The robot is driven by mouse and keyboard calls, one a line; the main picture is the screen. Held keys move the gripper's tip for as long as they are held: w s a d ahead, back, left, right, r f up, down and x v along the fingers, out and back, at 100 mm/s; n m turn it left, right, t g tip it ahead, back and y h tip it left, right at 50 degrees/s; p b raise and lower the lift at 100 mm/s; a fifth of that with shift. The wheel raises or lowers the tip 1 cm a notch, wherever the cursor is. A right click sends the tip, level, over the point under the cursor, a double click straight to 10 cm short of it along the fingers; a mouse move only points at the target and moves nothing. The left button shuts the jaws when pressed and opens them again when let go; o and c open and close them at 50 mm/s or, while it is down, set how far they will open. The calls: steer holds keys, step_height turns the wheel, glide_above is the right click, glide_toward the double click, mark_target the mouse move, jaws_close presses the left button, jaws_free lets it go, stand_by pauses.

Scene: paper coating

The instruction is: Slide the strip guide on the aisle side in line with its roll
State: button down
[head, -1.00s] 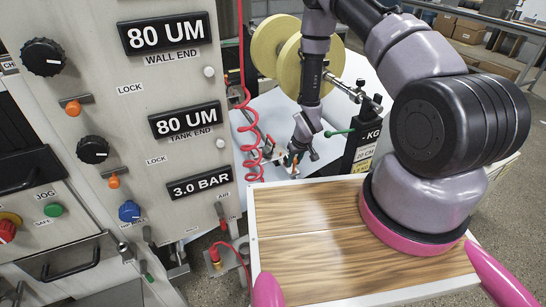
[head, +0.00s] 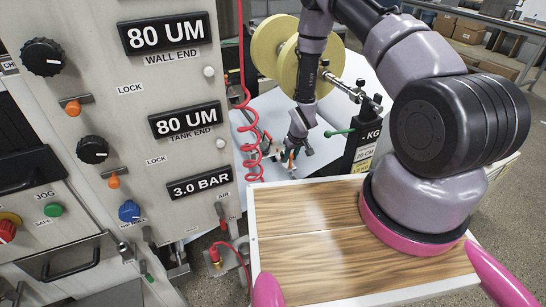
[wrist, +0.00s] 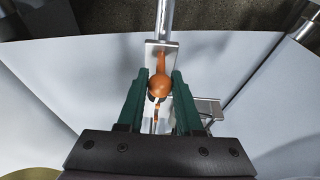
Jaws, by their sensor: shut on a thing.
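In the wrist view, the strip guide shows as a metal bracket (wrist: 153,50) on a rod, with an orange knob (wrist: 159,86). My gripper (wrist: 160,78) has its two green fingers shut on the knob, one on each side. In the head view, my gripper (head: 291,156) is low behind the wooden top, small and partly hidden by my wrist. Two yellow round discs (head: 268,45), perhaps the roll's, stand behind my arm. How the guide lines up with its roll cannot be told.
A control panel (head: 130,165) with readouts and knobs fills the left. A coiled red hose (head: 247,135) hangs beside my gripper. A green-handled lever (head: 340,133) and a black scale post (head: 365,130) stand to its right. White sheet (wrist: 60,80) spreads below.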

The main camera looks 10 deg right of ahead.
steer(key=shift+w+a, duration=0.25)
steer(key=shift+w, duration=0.65)
steer(key=shift+w+a, duration=0.2)
steer(key=shift+w, duration=0.3)
steer(key=shift+w+a, duration=0.15)
steer(key=shift+w, duration=0.45)
steer(key=shift+w+a, duration=0.3)
steer(key=shift+w, duration=0.65)
steer(key=shift+w+a, duration=0.3)
steer(key=shift+w, duration=0.6)
steer(key=shift+w+a, duration=0.35)
steer(key=shift+w, duration=0.55)
steer(key=shift+w+a, duration=0.3)
steer(key=shift+w, duration=0.6)
steer(key=c, duration=0.6)
jaws_free()
steer(key=shift+o, duration=0.2)
